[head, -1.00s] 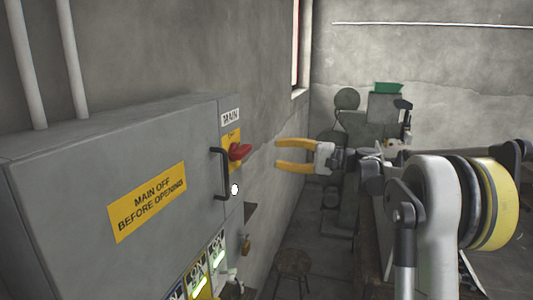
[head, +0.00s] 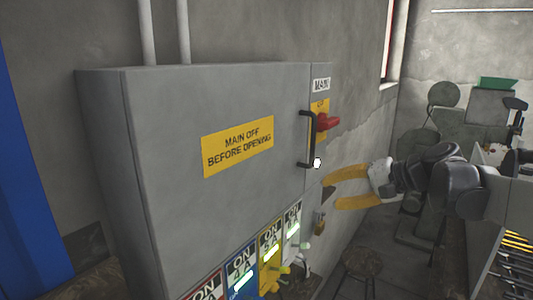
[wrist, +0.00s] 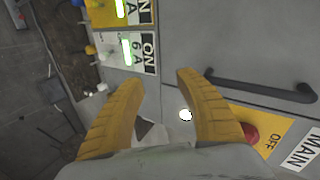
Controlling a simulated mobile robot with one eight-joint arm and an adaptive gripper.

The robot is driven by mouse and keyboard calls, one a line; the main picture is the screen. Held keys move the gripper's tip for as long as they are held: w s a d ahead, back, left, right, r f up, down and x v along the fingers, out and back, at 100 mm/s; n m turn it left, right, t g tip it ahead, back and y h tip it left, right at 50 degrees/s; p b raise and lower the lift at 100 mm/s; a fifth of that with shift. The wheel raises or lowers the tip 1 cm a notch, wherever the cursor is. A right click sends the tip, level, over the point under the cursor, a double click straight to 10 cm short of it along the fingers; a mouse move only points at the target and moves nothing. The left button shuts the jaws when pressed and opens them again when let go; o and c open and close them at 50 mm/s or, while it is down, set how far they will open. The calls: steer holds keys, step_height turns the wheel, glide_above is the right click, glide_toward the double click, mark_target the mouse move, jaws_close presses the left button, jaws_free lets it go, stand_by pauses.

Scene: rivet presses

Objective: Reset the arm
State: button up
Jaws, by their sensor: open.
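My gripper (head: 338,188) has two yellow fingers, apart and empty. In the head view it is in front of the right side of a grey electrical cabinet (head: 180,125), below the red main switch (head: 327,121). In the wrist view my gripper (wrist: 160,95) points at the cabinet face, its fingers spread. There the red switch (wrist: 250,132) shows beside the right finger, near the OFF label. The cabinet's black door handle (head: 307,140) is upright in the head view and shows in the wrist view (wrist: 265,87) too. The arm reaches in from the right.
Several labelled ON switches (head: 268,250) with lit green strips line the cabinet's lower part. A padlock (head: 319,222) hangs below the switch. A round stool (head: 361,265) stands on the floor. A bench with machinery (head: 490,110) is at the back right.

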steer(key=s+d+f+n+h+b, duration=0.1)
steer(key=s+f+n+h+b, duration=0.4)
steer(key=s+f, duration=2.1)
step_height(320, 180, down, 4)
steer(key=h+b, duration=0.4)
steer(key=b, duration=0.4)
steer(key=shift+d+n, duration=0.2)
steer(key=shift+n, duration=0.2)
steer(key=shift+r, duration=0.1)
